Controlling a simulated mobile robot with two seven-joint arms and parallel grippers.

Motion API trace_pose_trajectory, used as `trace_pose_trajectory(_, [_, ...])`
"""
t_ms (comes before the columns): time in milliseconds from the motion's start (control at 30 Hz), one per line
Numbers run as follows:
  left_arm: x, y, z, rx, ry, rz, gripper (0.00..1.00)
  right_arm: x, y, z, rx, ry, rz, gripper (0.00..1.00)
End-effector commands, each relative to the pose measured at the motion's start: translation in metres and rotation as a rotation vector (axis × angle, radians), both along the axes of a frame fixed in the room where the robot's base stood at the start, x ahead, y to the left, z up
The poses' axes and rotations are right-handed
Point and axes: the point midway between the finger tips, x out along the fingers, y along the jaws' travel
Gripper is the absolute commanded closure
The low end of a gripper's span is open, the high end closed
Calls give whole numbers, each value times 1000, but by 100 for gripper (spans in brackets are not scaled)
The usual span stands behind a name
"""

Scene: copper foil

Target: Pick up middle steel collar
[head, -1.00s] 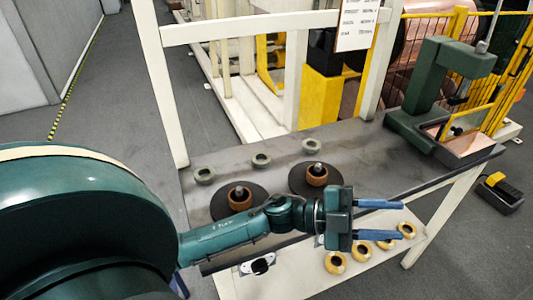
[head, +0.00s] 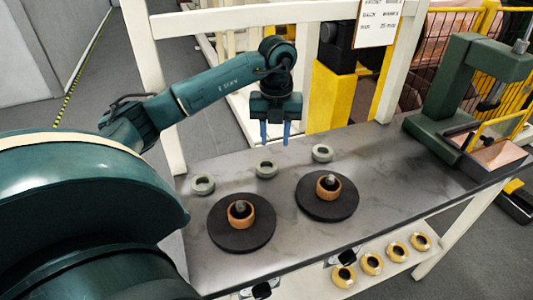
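Three grey-green steel collars lie in a row along the back of the grey worktable (head: 390,180): the left collar (head: 203,192), the middle collar (head: 266,177) and the right collar (head: 322,160). The middle collar lies flat. My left gripper (head: 275,138) points down above and slightly behind the middle collar in the picture. Its two blue fingers are apart with nothing between them, and they do not touch the collar. My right gripper is not in the head view.
Two black discs (head: 225,237) (head: 343,206) stand in front of the collars, each with a copper-coloured ring (head: 236,221) around a post. A green press (head: 440,130) stands at the right end. Several brass rings (head: 371,263) lie on a lower shelf.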

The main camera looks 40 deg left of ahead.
Motion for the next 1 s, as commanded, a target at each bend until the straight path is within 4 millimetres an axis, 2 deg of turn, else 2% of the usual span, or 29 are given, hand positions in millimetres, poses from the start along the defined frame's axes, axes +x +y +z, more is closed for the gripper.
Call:
trace_pose_trajectory(100, [0, 0, -19, -1, 3, 0, 64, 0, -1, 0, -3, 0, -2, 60])
trace_pose_trajectory(333, [-1, -1, -35, -3, 2, -1, 64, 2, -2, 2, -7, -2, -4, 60])
trace_pose_trajectory(600, [-3, -4, -74, -3, 2, -3, 64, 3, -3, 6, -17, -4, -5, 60])
trace_pose_trajectory(700, [-3, -4, -80, -3, 1, -3, 64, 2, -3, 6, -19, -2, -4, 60])
trace_pose_trajectory(933, [-3, -4, -81, -4, 0, -3, 64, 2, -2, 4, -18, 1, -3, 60])
trace_pose_trajectory(1000, [-3, -4, -81, -4, 0, -3, 70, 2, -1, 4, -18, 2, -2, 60])
